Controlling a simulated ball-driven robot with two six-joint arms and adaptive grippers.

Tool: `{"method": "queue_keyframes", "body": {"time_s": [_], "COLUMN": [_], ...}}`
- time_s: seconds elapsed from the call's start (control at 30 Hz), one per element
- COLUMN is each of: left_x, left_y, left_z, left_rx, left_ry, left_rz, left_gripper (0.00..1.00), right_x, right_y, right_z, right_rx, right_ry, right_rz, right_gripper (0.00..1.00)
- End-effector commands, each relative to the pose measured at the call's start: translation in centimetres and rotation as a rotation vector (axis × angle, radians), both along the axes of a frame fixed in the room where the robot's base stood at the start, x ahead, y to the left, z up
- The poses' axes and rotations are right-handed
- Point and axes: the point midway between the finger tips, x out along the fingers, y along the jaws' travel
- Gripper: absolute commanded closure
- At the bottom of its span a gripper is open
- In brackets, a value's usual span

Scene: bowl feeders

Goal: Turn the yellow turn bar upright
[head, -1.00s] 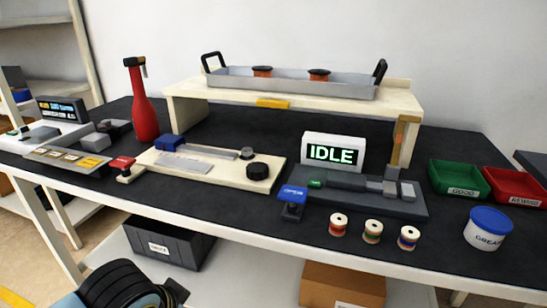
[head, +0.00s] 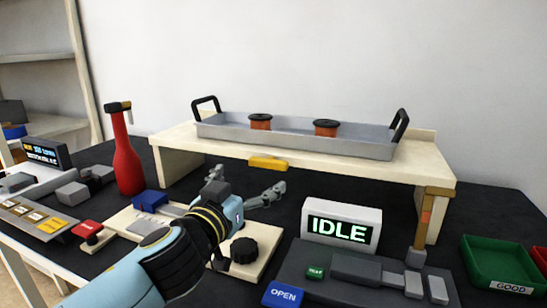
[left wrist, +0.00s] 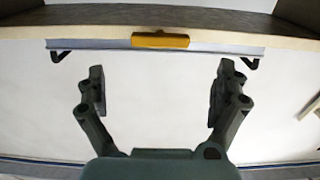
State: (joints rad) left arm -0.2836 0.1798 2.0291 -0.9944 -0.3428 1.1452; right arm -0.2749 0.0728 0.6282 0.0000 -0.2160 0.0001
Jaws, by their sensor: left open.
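The yellow turn bar (head: 268,163) lies level along the front edge of the raised wooden shelf (head: 180,146). In the left wrist view the yellow turn bar (left wrist: 160,40) also lies lengthwise across, above and between my fingers. My left gripper (head: 243,189) is open and empty, in front of the shelf and below the bar in the head view. In the left wrist view my left gripper (left wrist: 161,72) has its two fingers wide apart, not touching the bar. My right gripper is not in view.
A grey tray (head: 365,150) with two copper-coloured spools stands on the shelf. A red bottle (head: 128,160) stands left of it. The IDLE display (head: 342,227) and a green bin (head: 500,262) are to the right. A cream board with a black knob (head: 243,250) lies under my arm.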

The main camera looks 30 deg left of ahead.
Motion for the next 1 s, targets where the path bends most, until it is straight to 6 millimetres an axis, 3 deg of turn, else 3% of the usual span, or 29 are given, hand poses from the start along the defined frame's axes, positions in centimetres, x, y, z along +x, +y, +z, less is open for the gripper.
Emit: {"method": "queue_keyframes", "body": {"time_s": [0.27,0.5,0.7,0.93,1.0], "left_x": [4.8,8.7,10.0,10.1,10.1], "left_y": [1.2,2.1,2.4,2.4,2.4], "left_z": [0.4,0.1,0.1,0.0,0.0], "left_rx": [0.001,0.001,0.0,0.0,0.0], "left_ry": [-0.002,0.001,0.001,0.001,0.001], "left_rz": [0.001,0.001,0.0,0.0,0.0], "left_gripper": [0.0,0.0,0.0,0.0,0.07], "right_x": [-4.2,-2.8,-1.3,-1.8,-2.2], "right_y": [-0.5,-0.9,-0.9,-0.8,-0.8], "right_z": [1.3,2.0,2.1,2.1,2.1], "right_rx": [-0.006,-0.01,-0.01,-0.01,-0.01], "right_ry": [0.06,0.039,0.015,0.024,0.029], "right_rz": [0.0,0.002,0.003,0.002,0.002], "right_gripper": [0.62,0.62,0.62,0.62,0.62]}}
